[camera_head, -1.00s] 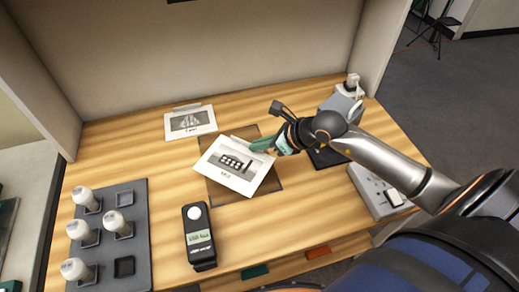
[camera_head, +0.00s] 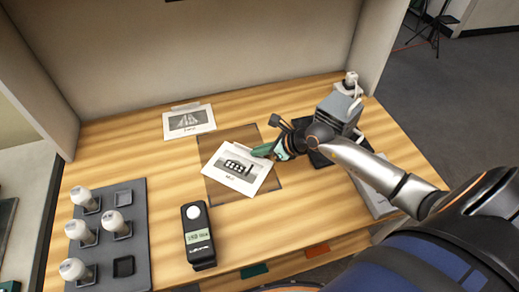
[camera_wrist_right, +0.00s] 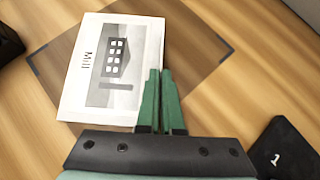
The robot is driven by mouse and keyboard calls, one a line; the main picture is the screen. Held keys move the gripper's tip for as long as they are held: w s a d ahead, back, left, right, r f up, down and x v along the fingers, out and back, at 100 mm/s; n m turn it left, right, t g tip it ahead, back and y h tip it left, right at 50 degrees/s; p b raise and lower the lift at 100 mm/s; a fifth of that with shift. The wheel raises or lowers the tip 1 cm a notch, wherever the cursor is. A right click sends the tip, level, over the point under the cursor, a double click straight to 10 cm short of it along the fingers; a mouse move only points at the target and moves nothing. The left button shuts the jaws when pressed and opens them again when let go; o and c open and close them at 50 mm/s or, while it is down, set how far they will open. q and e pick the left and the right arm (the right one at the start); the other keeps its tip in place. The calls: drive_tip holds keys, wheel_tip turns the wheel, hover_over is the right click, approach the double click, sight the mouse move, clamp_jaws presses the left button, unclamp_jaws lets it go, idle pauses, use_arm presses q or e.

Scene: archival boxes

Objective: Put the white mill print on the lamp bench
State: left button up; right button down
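The white mill print (camera_head: 240,168) shows a dark building picture and the word "Mill". It is at or just above a brown square (camera_head: 270,180) on the wooden bench (camera_head: 330,215), turned askew to it. I cannot tell whether the print touches the surface. My right gripper (camera_head: 262,151) is at its upper right edge. In the right wrist view the print (camera_wrist_right: 120,30) lies left of the green fingers (camera_wrist_right: 160,75), which are nearly together at its edge. They appear shut on the print, though the grip itself is hidden. My left gripper is not in view.
Another white print (camera_head: 188,121) lies at the back. A grey tray (camera_head: 135,255) with several white bulbs stands at the left. A black meter (camera_head: 198,238) stands in front of the mill print. A grey device (camera_head: 340,110) is at the back right.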

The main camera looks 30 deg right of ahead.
drive_tip(key=c, duration=1.1)
unclamp_jaws()
drive_tip(key=v, duration=1.2)
drive_tip(key=shift+p, duration=0.4)
